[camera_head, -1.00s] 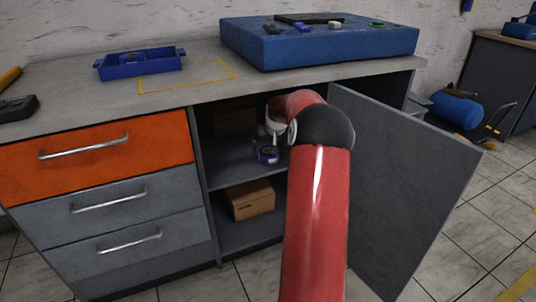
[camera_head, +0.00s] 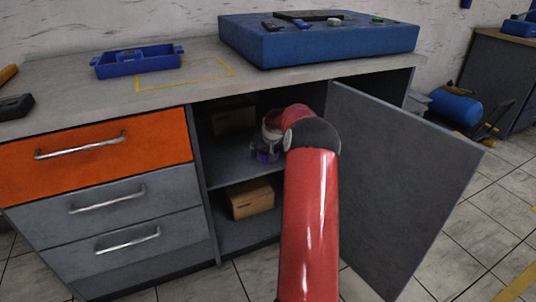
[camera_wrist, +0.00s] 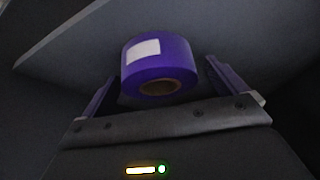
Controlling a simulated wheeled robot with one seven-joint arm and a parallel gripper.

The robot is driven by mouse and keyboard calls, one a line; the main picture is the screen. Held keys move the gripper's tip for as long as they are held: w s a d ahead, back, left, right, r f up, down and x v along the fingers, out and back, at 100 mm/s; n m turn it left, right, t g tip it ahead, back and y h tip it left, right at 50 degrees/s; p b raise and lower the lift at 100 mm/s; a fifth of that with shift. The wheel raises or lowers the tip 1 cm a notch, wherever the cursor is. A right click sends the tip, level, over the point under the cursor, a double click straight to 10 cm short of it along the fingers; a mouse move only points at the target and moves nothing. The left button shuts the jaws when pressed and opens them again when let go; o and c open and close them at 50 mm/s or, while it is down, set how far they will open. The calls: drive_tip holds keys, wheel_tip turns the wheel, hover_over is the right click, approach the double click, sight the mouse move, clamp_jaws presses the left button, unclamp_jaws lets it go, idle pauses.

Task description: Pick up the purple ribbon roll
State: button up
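The purple ribbon roll (camera_wrist: 172,55) has a white label and a brown core. It sits on the upper shelf inside the open cabinet (camera_head: 228,160). In the head view the roll (camera_head: 262,155) is small and partly hidden by my gripper. My gripper (camera_wrist: 161,72) is open, with one finger on each side of the roll. Narrow gaps seem to show between the fingers and the roll, so it is not clamped. In the head view my gripper (camera_head: 267,142) reaches into the cabinet from the right, over the roll.
A cardboard box (camera_head: 249,199) stands on the lower shelf, and a darker box (camera_head: 233,120) is at the back of the upper shelf. The open cabinet door (camera_head: 400,190) stands right of my arm. A blue tray (camera_head: 138,61) and a blue case (camera_head: 320,42) are on the worktop.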

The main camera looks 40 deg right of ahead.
drive_tip(key=c, duration=1.1)
drive_tip(key=shift+o, duration=0.2)
drive_tip(key=shift+r, duration=0.1)
